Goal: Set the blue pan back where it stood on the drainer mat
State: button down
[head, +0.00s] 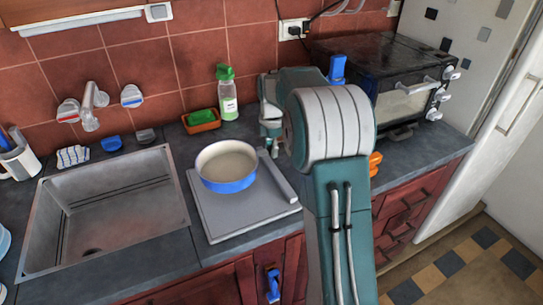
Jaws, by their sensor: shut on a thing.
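The blue pan (228,184) has a blue outside and a pale cream inside. It is upright over the grey drainer mat (225,222), right of the sink. Whether its base touches the mat or hangs slightly above cannot be told. My gripper (271,147) is at the pan's far right side, shut on the pan. The fingertips are small and partly hidden, and the exact grip point is unclear. A grey roll-like bar (279,176) lies along the mat's right side.
The metal sink (105,215) is left of the mat. Behind stand a green-capped bottle (227,95) and an orange tray with a green sponge (202,119). A black toaster oven (400,85) is at right. My arm hides the counter right of the mat.

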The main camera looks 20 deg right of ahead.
aim_at(272, 163)
jog(key=shift+f, duration=2.15)
jog(key=shift+c, duration=2)
grip_release()
jog(key=shift+f, duration=0.15)
